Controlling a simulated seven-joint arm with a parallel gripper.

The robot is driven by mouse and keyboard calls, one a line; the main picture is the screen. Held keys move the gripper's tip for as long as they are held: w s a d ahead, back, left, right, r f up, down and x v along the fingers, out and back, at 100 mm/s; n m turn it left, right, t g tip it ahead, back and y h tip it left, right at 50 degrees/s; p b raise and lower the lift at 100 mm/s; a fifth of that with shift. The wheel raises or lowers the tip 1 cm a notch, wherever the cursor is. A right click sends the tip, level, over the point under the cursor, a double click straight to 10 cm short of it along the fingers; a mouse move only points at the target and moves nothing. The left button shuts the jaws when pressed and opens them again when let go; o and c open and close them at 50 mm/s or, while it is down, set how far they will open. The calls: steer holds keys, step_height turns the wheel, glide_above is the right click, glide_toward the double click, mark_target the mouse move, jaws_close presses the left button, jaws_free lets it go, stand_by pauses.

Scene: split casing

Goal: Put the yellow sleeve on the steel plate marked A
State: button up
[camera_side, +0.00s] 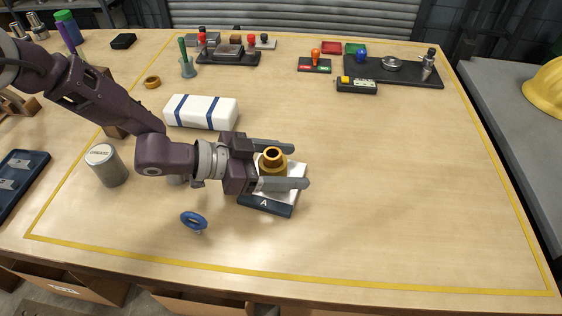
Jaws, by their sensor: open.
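The yellow sleeve (271,158), brass-toned with a flange and a hole in its top, stands upright over the steel plate (290,186). The plate lies on a dark base with a white letter A on its front face (264,203). My gripper (301,166) is open, with one finger behind the sleeve and one in front of it. The sleeve is between the fingers, nearer the palm than the tips. The front finger hides the sleeve's lower edge, so I cannot tell its exact contact with the plate.
A white block with blue bands (201,112) lies behind my arm. A grey can (105,165) stands at left, and a blue ring-shaped part (193,221) lies in front. Fixtures (228,52) and a dark tray (394,70) are at the back. The table's right side is clear.

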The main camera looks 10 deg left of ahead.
steer(key=v, duration=1.2)
steer(key=w+a+r+n+t+y, duration=0.2)
steer(key=w+a+r+t+y, duration=0.15)
steer(key=a+r+y, duration=0.35)
steer(key=s+a+r+n+y, duration=0.2)
steer(key=a+r+n, duration=0.1)
steer(key=a, duration=0.4)
steer(key=s+a+r+n+y, duration=0.2)
steer(key=a+r, duration=0.1)
steer(key=a, duration=0.5)
steer(key=s+a+n+g, duration=0.1)
steer(key=s+a+n, duration=0.1)
steer(key=s, duration=0.9)
steer(key=s+a+r+n+g+y, duration=0.1)
steer(key=s+a+n+g, duration=0.1)
steer(key=s, duration=1)
steer(key=a+n, duration=0.1)
steer(key=n, duration=0.1)
steer(key=shift+a+r+n, duration=0.2)
steer(key=shift+r+n, duration=0.1)
